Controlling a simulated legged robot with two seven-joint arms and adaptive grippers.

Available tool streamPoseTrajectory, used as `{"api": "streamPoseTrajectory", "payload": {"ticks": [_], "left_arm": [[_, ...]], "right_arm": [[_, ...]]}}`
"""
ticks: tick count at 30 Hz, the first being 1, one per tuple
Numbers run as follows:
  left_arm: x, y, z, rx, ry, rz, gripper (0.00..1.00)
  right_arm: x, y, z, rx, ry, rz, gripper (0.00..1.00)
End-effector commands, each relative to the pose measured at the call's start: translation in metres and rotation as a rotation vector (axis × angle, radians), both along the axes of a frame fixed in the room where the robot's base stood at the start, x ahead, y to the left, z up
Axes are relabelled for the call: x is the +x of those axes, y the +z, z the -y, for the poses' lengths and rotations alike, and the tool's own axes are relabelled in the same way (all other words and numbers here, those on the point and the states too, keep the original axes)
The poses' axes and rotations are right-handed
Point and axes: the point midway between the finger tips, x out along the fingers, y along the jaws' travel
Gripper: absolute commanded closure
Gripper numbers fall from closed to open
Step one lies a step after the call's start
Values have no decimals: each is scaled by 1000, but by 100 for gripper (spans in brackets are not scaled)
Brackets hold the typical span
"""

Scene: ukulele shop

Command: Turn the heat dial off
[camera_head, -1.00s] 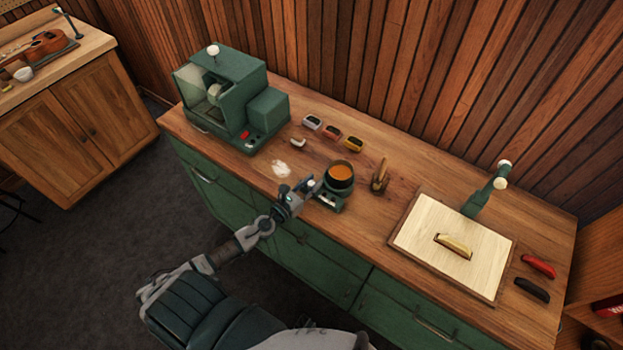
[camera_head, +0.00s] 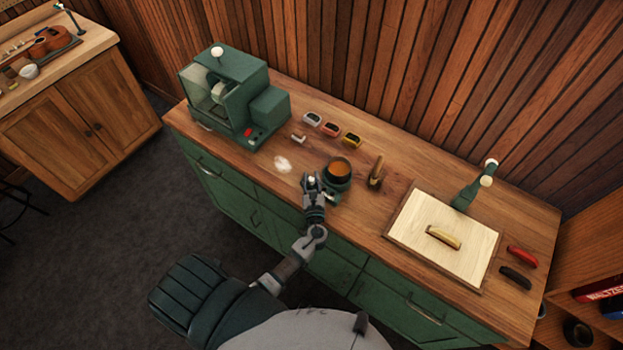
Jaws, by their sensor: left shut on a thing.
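A glue pot with brown-orange contents (camera_head: 338,168) stands on a small green heater base (camera_head: 334,196) near the front edge of the workbench. My left gripper (camera_head: 312,181) is at the front left of this base. It is shut, apparently on the heat dial. The fingers cover the dial, so its setting cannot be read. My right gripper is not in view.
A wooden-handled brush (camera_head: 377,172) stands right of the pot, and a pale patch (camera_head: 283,164) lies left. Small coloured blocks (camera_head: 331,129) lie behind. A green machine (camera_head: 225,95) stands left, a pale board (camera_head: 440,238) right.

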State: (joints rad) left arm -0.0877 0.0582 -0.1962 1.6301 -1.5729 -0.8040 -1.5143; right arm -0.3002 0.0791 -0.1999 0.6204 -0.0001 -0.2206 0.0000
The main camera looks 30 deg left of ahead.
Motion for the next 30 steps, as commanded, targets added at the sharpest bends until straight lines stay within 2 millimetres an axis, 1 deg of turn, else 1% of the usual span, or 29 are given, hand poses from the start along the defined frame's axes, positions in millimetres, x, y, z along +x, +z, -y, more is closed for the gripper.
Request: {"api": "streamPoseTrajectory", "payload": {"ticks": [3, 9, 24, 25, 26, 27, 28, 30], "left_arm": [[0, -2, 1, -4, 52, -2, 100], [0, -2, 1, -3, 103, -2, 100], [-1, -4, 1, -4, 118, -5, 100], [-1, -4, 1, -4, 118, -5, 68], [-1, -4, 1, -4, 118, -5, 61], [-1, -3, 1, -4, 118, -5, 51], [-1, -3, 1, -3, 118, -5, 47], [0, -3, 1, -3, 118, -4, 47]], "right_arm": [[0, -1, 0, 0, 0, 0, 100], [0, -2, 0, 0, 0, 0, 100], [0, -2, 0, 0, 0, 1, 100], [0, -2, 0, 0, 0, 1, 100], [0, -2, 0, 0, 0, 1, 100], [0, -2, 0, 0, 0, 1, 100], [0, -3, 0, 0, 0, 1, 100], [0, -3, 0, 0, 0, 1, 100]]}}
